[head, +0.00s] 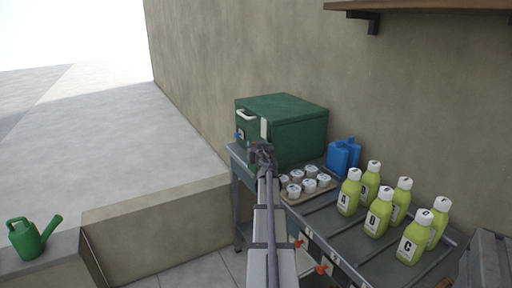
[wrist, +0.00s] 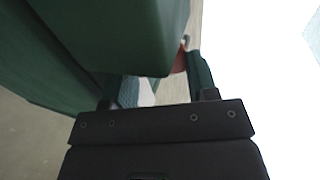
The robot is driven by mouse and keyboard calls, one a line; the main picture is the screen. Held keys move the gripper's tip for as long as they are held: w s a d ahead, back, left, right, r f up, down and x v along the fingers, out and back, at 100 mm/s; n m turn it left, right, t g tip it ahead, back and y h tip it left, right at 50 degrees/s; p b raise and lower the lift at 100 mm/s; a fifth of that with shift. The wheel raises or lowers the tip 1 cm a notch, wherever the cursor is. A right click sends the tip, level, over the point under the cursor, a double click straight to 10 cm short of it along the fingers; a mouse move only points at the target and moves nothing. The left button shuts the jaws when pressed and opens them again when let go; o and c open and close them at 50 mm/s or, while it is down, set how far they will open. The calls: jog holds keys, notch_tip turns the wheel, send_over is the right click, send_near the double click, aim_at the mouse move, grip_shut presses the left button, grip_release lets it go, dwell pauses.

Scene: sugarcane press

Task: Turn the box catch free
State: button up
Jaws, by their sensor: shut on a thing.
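The green box (head: 299,128) stands closed at the far end of the grey workbench, against the wall. Its front has a white handle (head: 247,115) and a white upright strip (head: 264,128). My gripper (head: 260,152) is at the lower front of the box and covers part of it. In the wrist view, the box's green wall (wrist: 110,35) fills the upper left, very close to my fingers. My gripper (wrist: 160,85) is shut on the box catch there. The catch is mostly hidden; only a small reddish bit (wrist: 181,60) shows beside the right finger.
A tray of white-lidded jars (head: 296,190) sits just right of my arm. A wooden shelf (head: 430,5) is above. A green watering can (head: 29,240) is far left.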

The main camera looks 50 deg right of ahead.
jog(key=shift+s+d+n+t+y, duration=0.1)
jog(key=shift+d+n+t+y, duration=0.05)
jog(key=shift+n+t+y, duration=0.95)
jog(key=shift+y, duration=0.3)
jog(key=o, duration=0.9)
jog(key=shift+o, duration=0.2)
jog(key=shift+g, duration=0.3)
